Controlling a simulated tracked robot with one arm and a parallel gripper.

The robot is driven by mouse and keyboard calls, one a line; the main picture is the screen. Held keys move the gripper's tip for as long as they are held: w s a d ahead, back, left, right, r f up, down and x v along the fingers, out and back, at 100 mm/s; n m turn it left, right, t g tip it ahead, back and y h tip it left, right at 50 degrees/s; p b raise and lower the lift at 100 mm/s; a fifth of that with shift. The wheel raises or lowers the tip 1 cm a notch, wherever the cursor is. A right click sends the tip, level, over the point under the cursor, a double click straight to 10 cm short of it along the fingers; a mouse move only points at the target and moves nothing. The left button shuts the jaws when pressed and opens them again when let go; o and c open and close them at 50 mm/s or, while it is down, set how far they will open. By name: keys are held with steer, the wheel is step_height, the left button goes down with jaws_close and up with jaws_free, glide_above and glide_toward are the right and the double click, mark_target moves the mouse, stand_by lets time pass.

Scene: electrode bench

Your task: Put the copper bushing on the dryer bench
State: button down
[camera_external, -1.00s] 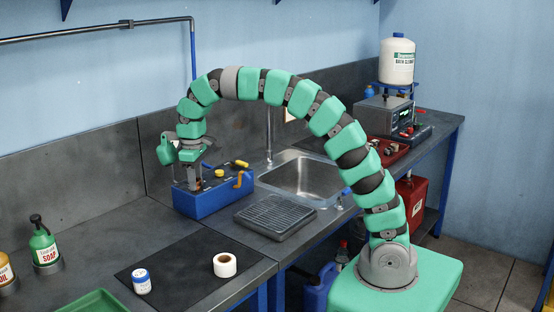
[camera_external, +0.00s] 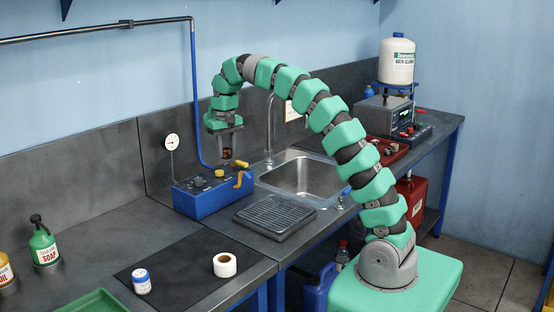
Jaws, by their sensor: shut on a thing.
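My gripper (camera_external: 227,159) points down above the back of the blue box and is shut on the copper bushing (camera_external: 227,153). The bushing shows as a small dark copper-coloured piece between the fingers, partly hidden by them. It appears held clear of the blue box (camera_external: 205,202), which has knobs on top and an orange handle at its right. No label in view names the dryer bench, so I cannot tell which surface it is.
A black ribbed rack (camera_external: 276,217) lies right of the blue box, before the sink (camera_external: 305,177). A dark mat (camera_external: 185,262) holds a white roll (camera_external: 225,265) and a small jar (camera_external: 141,281). A gauge (camera_external: 172,142) stands behind the box.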

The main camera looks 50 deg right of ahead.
steer(key=shift+a, duration=0.1)
steer(key=s+a+f+n, duration=0.1)
steer(key=s+a+n, duration=0.15)
steer(key=a, duration=0.55)
steer(key=n, duration=1.6)
glide_above(189, 266)
step_height(189, 266, down, 5)
steer(key=shift+f, duration=4.8)
steer(key=shift+f, duration=0.2)
steer(key=c, duration=1)
jaws_free()
